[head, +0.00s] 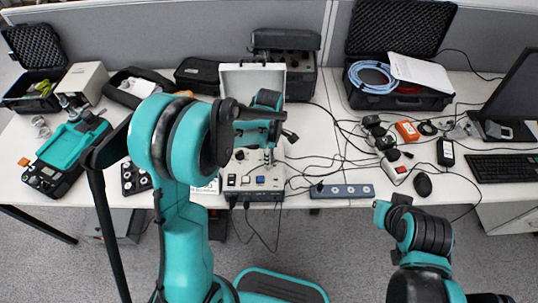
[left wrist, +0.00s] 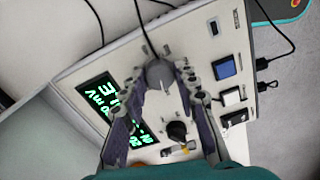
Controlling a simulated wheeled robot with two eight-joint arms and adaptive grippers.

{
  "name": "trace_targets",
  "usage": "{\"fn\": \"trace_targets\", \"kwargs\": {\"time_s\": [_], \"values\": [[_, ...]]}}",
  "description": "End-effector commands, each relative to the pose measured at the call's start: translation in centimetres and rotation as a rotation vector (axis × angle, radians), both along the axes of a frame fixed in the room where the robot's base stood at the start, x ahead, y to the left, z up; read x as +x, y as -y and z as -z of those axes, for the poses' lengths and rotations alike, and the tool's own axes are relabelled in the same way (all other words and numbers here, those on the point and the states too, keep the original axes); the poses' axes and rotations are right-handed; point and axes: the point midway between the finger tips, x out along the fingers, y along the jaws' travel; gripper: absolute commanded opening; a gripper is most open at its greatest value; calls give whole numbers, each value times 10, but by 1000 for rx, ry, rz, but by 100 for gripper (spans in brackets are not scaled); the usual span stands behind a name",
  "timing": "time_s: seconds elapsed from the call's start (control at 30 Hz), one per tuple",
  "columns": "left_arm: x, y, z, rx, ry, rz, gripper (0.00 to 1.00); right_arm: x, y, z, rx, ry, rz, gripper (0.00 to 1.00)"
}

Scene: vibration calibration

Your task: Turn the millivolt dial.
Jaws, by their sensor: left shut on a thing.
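The white calibrator box (head: 231,181) stands near the front edge of the table. In the left wrist view its panel (left wrist: 75,75) shows a dark display (left wrist: 97,101) with green characters including "mV". My left gripper (head: 268,157) points down at this panel. In the left wrist view its fingers (left wrist: 162,76) close around a grey round knob (left wrist: 159,73) on the panel, which looks like the millivolt dial. A cable shows right beside it. A black knob (left wrist: 177,131) lies between the fingers, nearer the palm.
Black cables run beside the box. A blue-grey power strip (head: 342,191) lies to its right, along the front edge. A teal device (head: 70,143) stands at the left. An open black case (head: 400,103), a mouse (head: 423,185) and a keyboard (head: 503,167) are at the right.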

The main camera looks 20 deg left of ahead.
Motion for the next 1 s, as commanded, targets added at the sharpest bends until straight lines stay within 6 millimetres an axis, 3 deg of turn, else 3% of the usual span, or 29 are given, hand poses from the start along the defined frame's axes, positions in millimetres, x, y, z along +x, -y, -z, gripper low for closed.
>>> {"fn": "trace_targets", "kwargs": {"time_s": [1.0], "values": [[0,0,0,0,0,898,1,0,0,-1,0,0,0,0]]}}
